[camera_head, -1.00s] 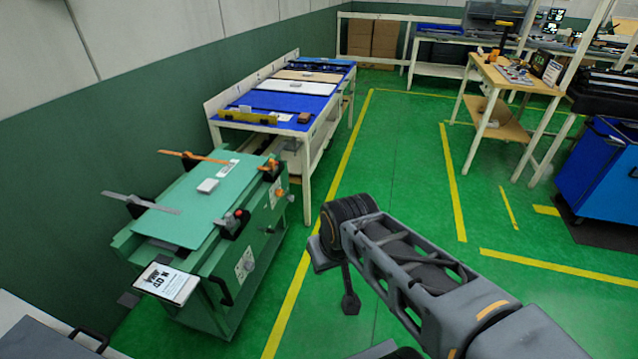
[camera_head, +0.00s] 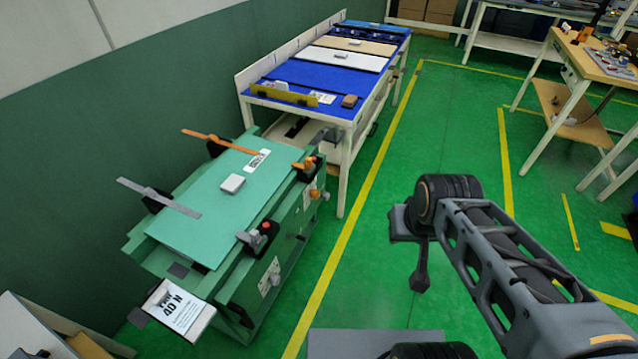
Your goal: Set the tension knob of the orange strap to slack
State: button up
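The green bench (camera_head: 235,290) stands at the left with a green sheet (camera_head: 205,225) on top. The orange strap (camera_head: 222,143) lies over the sheet's far end. Knob settings are too small to read. A grey strap (camera_head: 160,198) lies nearer, with a black clamp (camera_head: 258,237) across from it. My gripper (camera_head: 420,278) seems to be the dark part hanging below my arm, right of the bench and apart from it; its fingers cannot be made out.
A white sign (camera_head: 178,307) is at the bench's near end. A small pale block (camera_head: 232,183) lies on the sheet. A table with blue top (camera_head: 310,75) stands behind the bench. Green floor (camera_head: 370,250) with a yellow line is clear right of the bench.

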aim_at(315, 194)
jog(key=u, duration=0.55)
jog(key=i, duration=0.8)
jog(key=u, duration=0.75)
